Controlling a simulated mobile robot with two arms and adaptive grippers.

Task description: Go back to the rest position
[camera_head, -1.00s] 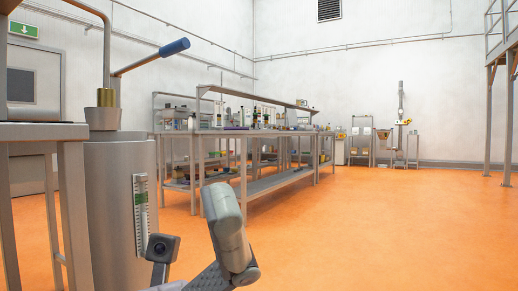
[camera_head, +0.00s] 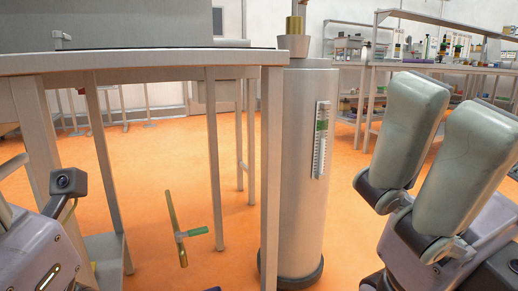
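My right gripper (camera_head: 447,140) is large at the right of the head view. Its two pale grey fingers point up and partly overlap from this angle, so how far apart they are is unclear. I see nothing held between them. My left arm's wrist end (camera_head: 45,240) is in the lower left corner, with a small dark camera on it. The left fingers are mostly cut off by the picture's left edge.
A grey metal table (camera_head: 150,64) spans the left. A tall grey cylinder (camera_head: 303,170) with a scale stands by its right end, between my arms. A tan bar (camera_head: 174,222) with a green grip shows under the tabletop. Workbenches (camera_head: 425,67) stand behind at the right.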

